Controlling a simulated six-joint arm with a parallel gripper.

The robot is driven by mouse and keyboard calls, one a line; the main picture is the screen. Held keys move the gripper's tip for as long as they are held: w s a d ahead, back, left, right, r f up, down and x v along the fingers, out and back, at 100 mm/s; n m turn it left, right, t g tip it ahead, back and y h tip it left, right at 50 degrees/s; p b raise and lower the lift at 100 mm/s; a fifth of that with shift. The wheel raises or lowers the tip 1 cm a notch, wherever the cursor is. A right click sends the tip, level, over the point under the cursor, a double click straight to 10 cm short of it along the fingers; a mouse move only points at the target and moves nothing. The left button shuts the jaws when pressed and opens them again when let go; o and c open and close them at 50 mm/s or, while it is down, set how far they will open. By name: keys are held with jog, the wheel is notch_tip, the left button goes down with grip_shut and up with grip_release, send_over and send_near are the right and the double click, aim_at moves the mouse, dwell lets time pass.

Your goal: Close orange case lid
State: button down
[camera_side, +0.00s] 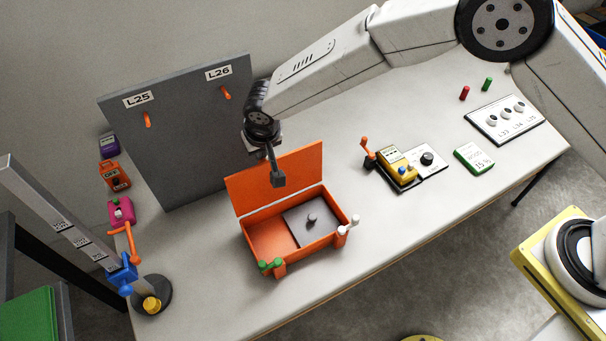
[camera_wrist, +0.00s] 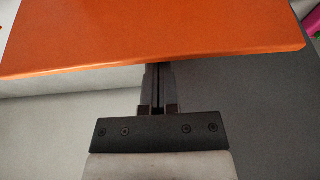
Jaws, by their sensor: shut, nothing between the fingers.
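The orange case (camera_side: 297,250) stands on the table with its lid (camera_side: 245,191) raised, tilted up at the back edge. Inside the case are an open orange area on the left and a grey plate (camera_side: 300,232) with a dark knob on the right. My gripper (camera_side: 278,180) points down, shut and empty, at the upper part of the lid. In the wrist view the lid (camera_wrist: 150,35) fills the top, and its edge hides the tips of my gripper (camera_wrist: 158,75). I cannot tell whether the fingers touch the lid.
A grey panel (camera_side: 180,140) with two orange hooks stands behind the case to the left. A yellow device (camera_side: 397,166) lies to the right. The table in front of the case is clear.

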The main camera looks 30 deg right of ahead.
aim_at(269, 166)
jog(key=shift+s+r+t, duration=0.15)
jog(key=shift+s+t, duration=0.3)
jog(key=shift+s, duration=0.1)
jog(key=shift+s+r+t, duration=0.15)
jog(key=shift+s+t, duration=0.3)
jog(key=shift+s, duration=0.05)
jog(key=shift+s+r+t, duration=0.1)
jog(key=shift+s+t, duration=1.1)
jog(key=shift+s, duration=0.3)
jog(key=shift+s+f+t, duration=0.45)
jog(key=shift+s+f, duration=1)
jog(key=shift+s, duration=0.65)
jog(key=shift+s+f+t, duration=0.5)
jog(key=shift+s+f, duration=0.95)
jog(key=shift+s, duration=0.65)
jog(key=shift+s+f+t, duration=0.45)
jog(key=shift+s+f, duration=1)
jog(key=shift+s, duration=0.65)
jog(key=shift+f, duration=0.2)
jog(key=shift+s+f, duration=0.15)
